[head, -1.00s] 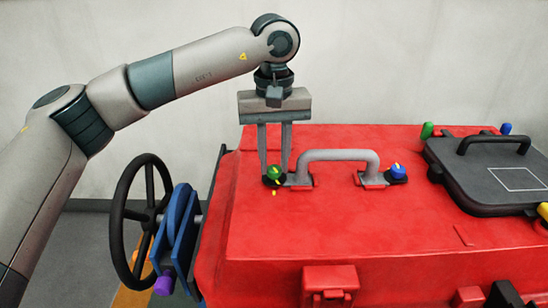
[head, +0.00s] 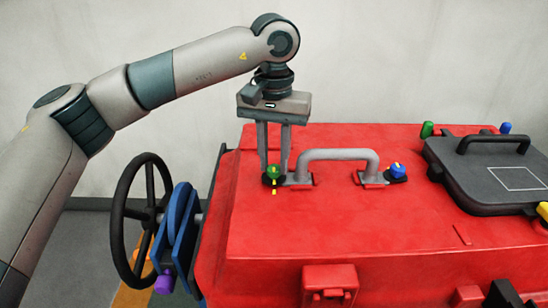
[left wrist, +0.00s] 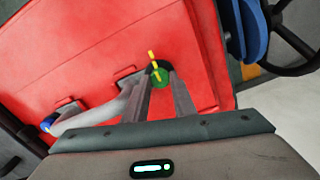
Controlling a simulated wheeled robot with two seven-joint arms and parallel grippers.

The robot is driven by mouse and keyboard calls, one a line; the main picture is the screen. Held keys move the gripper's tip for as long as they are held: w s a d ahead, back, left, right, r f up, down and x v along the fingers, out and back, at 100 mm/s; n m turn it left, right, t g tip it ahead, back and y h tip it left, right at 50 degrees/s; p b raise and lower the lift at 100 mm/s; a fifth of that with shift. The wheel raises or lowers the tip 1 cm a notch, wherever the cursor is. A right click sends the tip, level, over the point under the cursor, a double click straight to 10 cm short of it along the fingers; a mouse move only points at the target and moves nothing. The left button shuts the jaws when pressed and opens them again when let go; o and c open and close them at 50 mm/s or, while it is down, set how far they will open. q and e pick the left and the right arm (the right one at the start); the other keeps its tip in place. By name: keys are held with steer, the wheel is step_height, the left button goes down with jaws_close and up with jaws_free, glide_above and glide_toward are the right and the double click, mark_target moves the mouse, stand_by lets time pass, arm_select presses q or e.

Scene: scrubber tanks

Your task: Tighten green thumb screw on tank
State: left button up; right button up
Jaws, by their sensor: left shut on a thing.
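The green thumb screw (head: 274,172) sits at the left end of the grey handle on top of the red tank (head: 350,225). My left gripper (head: 274,177) points straight down with its two fingers shut on the screw, one on each side. The yellow stripe on the screw points toward the yellow mark on the tank just in front, and the two look in line. In the left wrist view the green screw (left wrist: 160,78) shows between the fingertips, its yellow stripe in line with the mark. My right gripper is not in view.
The grey handle (head: 338,154) stands right beside the screw, with a blue knob (head: 397,171) at its other end. A dark lid (head: 490,170) lies on the tank's right. A black handwheel (head: 127,220) and blue plate stand left of the tank.

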mark_target(274, 167)
arm_select(q)
steer(key=shift+r, duration=0.25)
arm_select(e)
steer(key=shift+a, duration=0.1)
arm_select(q)
steer(key=o, duration=0.9)
steer(key=shift+o, duration=0.9)
steer(key=shift+f, duration=0.1)
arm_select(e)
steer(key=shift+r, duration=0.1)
arm_select(q)
steer(key=shift+r, duration=0.6)
step_height(274, 167, up, 16)
steer(key=p, duration=0.1)
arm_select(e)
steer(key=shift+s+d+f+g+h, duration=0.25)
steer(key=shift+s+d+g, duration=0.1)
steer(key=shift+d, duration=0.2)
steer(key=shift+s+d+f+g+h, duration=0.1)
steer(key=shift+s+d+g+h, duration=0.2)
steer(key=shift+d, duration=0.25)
arm_select(q)
steer(key=shift+r, duration=0.1)
